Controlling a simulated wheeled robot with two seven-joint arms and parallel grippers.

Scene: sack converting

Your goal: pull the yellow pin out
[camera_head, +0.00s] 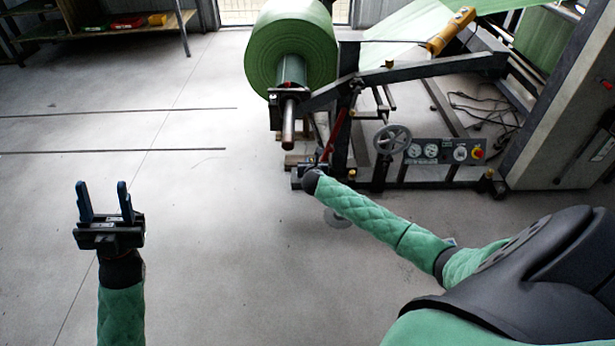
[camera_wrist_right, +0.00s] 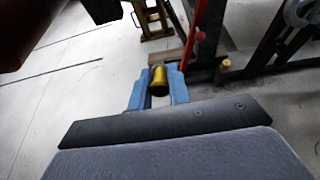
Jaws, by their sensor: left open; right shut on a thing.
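The yellow pin (camera_wrist_right: 159,78) is a short yellow cylinder between the blue fingers of my right gripper (camera_wrist_right: 159,88) in the right wrist view. The fingers are shut on it. Whether its far end sits in the frame is hidden. In the head view my right gripper (camera_head: 309,170) is at the foot of the roll stand, below the green roll (camera_head: 262,55); the arm's end mostly hides the pin there. My left gripper (camera_head: 105,205) is open and empty, fingers up, over bare floor at the left.
The dark machine frame (camera_head: 400,75) holds a handwheel (camera_head: 392,139) and a gauge panel (camera_head: 445,151). A red bar (camera_wrist_right: 195,35) rises close beside the right gripper. Another yellow knob (camera_wrist_right: 225,66) is to its right. A shelf (camera_head: 125,25) stands back left. The left floor is clear.

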